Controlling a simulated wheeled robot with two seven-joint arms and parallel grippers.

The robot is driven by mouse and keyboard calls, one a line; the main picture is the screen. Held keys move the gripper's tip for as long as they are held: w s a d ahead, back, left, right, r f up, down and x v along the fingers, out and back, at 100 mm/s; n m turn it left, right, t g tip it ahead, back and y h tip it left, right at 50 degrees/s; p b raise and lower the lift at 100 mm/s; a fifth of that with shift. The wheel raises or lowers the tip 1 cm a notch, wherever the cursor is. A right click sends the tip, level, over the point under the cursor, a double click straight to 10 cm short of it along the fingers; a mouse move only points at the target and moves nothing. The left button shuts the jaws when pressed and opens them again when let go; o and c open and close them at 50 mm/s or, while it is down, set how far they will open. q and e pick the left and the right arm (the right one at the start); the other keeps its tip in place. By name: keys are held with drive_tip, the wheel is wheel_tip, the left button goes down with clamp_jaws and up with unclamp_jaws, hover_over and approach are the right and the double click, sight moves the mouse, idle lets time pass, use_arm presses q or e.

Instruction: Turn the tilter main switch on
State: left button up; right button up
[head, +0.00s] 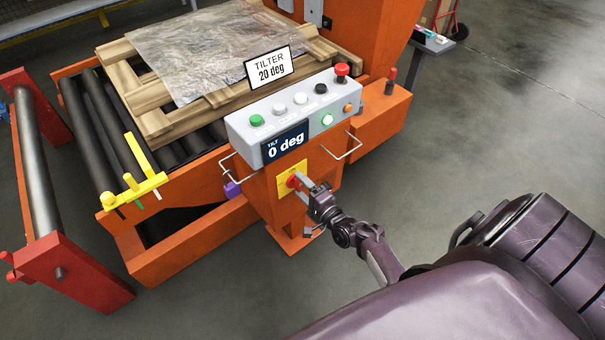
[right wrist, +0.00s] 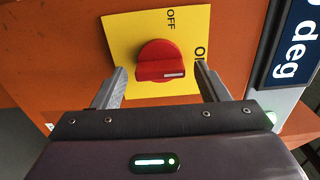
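The tilter main switch is a red rotary knob (right wrist: 158,62) on a yellow plate (right wrist: 115,32) on the orange post below the control box. It also shows in the head view (head: 292,182). In the right wrist view, the knob's white mark is at its right end, on the side of the ON label; OFF is at the top. My right gripper (right wrist: 162,75) is open, one finger on each side of the knob with visible gaps. In the head view, my right gripper (head: 305,186) is at the plate and partly covers it. My left gripper is not in view.
The grey control box (head: 240,128) has several buttons, a lit green lamp (head: 327,120) and a display (head: 285,145) reading 0 deg. A sign (head: 269,67) reads 20 deg. Wire guards (head: 345,152) stick out beside the post. A roller conveyor holds a wooden pallet (head: 165,122).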

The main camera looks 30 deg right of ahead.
drive_tip(key=shift+s, duration=0.1)
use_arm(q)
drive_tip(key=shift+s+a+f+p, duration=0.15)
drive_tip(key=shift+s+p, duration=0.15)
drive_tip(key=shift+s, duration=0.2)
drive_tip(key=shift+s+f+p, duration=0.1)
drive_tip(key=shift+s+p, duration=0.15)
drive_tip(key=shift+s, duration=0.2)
use_arm(e)
drive_tip(key=s, duration=0.7)
drive_tip(key=shift+s+d, duration=0.3)
